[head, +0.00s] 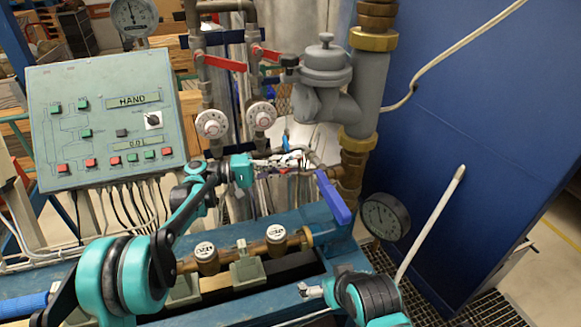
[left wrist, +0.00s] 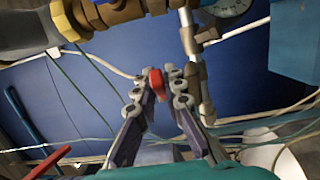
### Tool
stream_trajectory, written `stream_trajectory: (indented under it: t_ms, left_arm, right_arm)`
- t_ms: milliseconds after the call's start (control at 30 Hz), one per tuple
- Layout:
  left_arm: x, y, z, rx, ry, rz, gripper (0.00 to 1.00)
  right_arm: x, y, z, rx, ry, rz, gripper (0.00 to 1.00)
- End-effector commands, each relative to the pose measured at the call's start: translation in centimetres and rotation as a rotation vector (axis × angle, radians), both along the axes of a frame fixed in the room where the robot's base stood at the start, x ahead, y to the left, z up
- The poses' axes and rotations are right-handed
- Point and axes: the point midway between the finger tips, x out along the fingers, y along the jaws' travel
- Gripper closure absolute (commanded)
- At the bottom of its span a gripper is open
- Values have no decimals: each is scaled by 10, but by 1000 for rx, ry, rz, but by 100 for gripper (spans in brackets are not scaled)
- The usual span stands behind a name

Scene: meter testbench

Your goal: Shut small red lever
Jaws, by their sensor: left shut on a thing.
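The small red lever (left wrist: 156,82) shows in the left wrist view as a red piece between the fingertips of my left gripper (left wrist: 161,84). The fingers are closed on it from both sides, and the fingertips cover part of it. In the head view my left gripper (head: 299,159) is at the pipework behind the bench, left of the large blue lever (head: 333,197). The small lever cannot be made out there. My right gripper (head: 306,290) is low in the head view, in front of the bench; its fingers are too small to judge.
Two larger red levers, a left one (head: 224,63) and a right one (head: 264,53), sit on the pipes above two round meters. A control panel (head: 105,120) stands at left. A thick grey pipe (head: 369,90) and pressure gauge (head: 385,218) are at right.

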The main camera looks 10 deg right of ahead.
Motion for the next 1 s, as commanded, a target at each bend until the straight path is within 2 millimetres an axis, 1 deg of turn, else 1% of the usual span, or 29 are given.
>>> stream_trajectory:
  t_ms: [300,733,767,800,1000]
  left_arm:
    - [3,3,-1,3,0,-78,100]
    - [4,2,-1,3,0,-84,100]
    - [3,2,-1,3,0,-84,83]
    - [3,2,-1,2,0,-84,81]
    - [3,2,-1,1,0,-84,81]
  right_arm:
    - [0,0,4,0,0,0,0]
    - [0,0,4,0,0,0,0]
    - [0,0,4,0,0,0,0]
    - [0,0,4,0,0,0,0]
    - [0,0,4,0,0,0,0]
